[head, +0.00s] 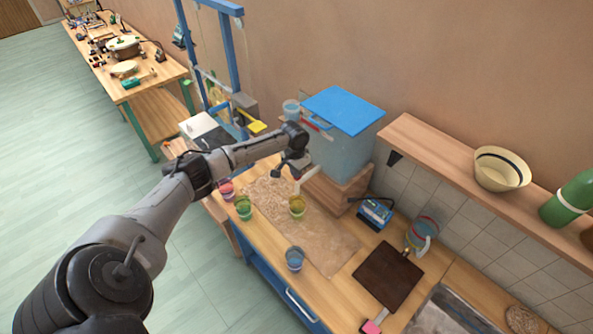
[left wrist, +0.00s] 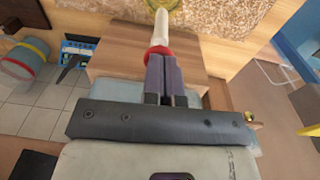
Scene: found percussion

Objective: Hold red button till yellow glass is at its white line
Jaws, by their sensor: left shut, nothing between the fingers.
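The yellow glass (head: 297,206) stands on the worktop below the tank's white spout (head: 303,178); its rim also shows at the top of the left wrist view (left wrist: 170,4). Its white line and liquid level are too small to make out. My left gripper (head: 291,172) is shut and empty, just in front of the tank. In the left wrist view its fingertips (left wrist: 160,58) meet or nearly meet the red button (left wrist: 158,50) at the base of the white spout (left wrist: 161,28). The fingers partly hide the button, so I cannot tell if it is pressed. My right gripper is out of view.
The blue-lidded tank (head: 345,152) stands on a wooden block (head: 335,193). Pink (head: 226,189), green (head: 243,208) and blue (head: 295,259) glasses stand nearby. A blue device (head: 374,214), a striped jug (head: 421,234) and a dark board (head: 388,276) lie to the right.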

